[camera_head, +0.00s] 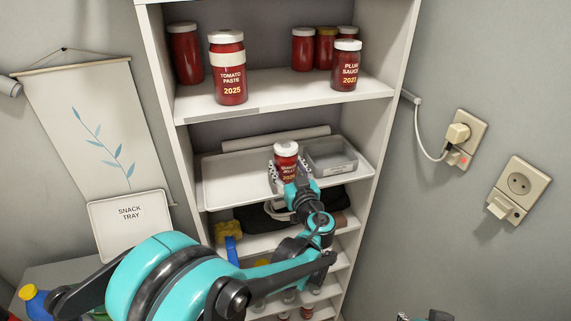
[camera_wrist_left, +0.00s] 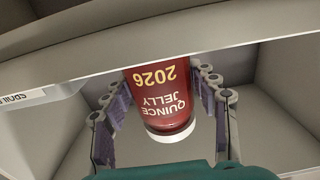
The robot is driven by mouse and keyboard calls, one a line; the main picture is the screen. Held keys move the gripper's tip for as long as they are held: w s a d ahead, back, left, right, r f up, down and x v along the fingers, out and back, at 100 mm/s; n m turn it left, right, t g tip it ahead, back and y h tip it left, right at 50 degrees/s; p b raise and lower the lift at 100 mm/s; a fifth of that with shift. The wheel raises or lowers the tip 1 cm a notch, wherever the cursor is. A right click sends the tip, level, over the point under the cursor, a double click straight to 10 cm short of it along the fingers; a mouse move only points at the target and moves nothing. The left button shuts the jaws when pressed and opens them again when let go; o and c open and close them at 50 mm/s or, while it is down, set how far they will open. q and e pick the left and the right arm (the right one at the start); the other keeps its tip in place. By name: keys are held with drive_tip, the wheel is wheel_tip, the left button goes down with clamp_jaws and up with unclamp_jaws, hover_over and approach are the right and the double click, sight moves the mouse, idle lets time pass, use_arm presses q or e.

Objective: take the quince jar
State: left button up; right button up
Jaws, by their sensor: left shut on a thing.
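The quince jar (camera_head: 287,152) is a red jar with a white lid, at the middle shelf in the head view. In the left wrist view the jar (camera_wrist_left: 160,95) appears upside down, its label reading "QUINCE JELLY 2026". My left gripper (camera_head: 286,170) is shut on the jar, with one finger on each side. Its fingers also flank the jar in the left wrist view (camera_wrist_left: 163,110). The jar is in front of the white tray; I cannot tell whether its base touches it. A small part of my right arm shows at the bottom edge; its fingers cannot be made out.
The white tray (camera_head: 232,168) and a grey bin (camera_head: 330,156) stand on the same shelf. The upper shelf (camera_head: 290,92) holds several red jars, including tomato paste (camera_head: 228,75) and plum sauce (camera_head: 345,70). A "SNACK TRAY" board (camera_head: 130,225) stands at the left.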

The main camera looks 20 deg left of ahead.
use_arm(q)
drive_tip(key=shift+r+p, duration=0.55)
drive_tip(key=shift+r, duration=0.4)
drive_tip(key=v, duration=1.6)
drive_tip(key=shift+r+p, duration=0.15)
drive_tip(key=shift+p, duration=0.15)
drive_tip(key=shift+r, duration=0.1)
